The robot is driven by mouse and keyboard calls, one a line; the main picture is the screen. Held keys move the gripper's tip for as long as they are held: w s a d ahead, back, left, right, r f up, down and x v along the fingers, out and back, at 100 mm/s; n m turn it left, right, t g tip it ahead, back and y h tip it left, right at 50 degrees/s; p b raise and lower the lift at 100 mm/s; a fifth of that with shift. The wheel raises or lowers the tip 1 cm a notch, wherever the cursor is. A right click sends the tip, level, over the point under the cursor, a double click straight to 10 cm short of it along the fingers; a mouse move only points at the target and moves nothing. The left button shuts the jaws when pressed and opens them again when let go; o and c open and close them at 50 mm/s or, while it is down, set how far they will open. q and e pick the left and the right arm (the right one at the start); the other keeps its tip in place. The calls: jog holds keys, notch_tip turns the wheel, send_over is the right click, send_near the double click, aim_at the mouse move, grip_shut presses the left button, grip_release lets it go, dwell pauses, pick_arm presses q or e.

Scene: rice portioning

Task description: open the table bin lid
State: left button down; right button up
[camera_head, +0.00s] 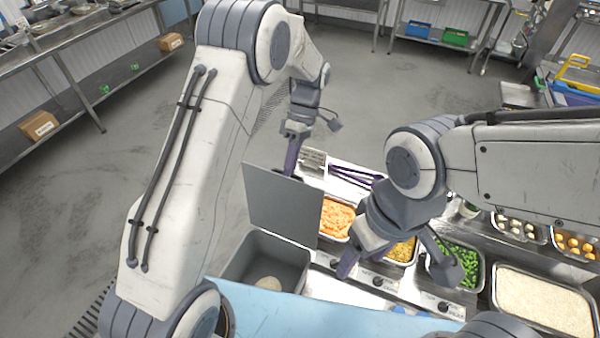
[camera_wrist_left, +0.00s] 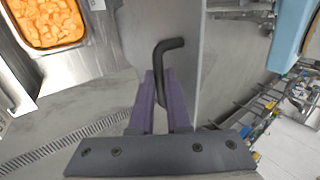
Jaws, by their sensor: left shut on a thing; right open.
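The grey table bin (camera_head: 298,256) stands at the near left of the counter. Its flat grey lid (camera_head: 280,205) is raised and tilted steeply above the opening, and a pale lump lies inside the bin. My left gripper (camera_head: 291,160) is at the lid's upper edge. In the left wrist view its purple fingers (camera_wrist_left: 160,102) are shut on the black bent lid handle (camera_wrist_left: 165,62), beside the grey lid panel (camera_wrist_left: 232,75). My right gripper (camera_head: 402,268) is open and empty above the counter front, to the right of the bin.
A light blue board (camera_head: 280,312) lies in front of the bin. Open floor (camera_head: 60,230) is on the left.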

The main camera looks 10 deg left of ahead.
pick_arm(q)
jog(key=shift+f, duration=0.1)
jog(key=c, duration=0.9)
grip_release()
jog(key=shift+b+v, duration=1.95)
jog(key=shift+v, duration=3.3)
jog(key=shift+d, duration=0.1)
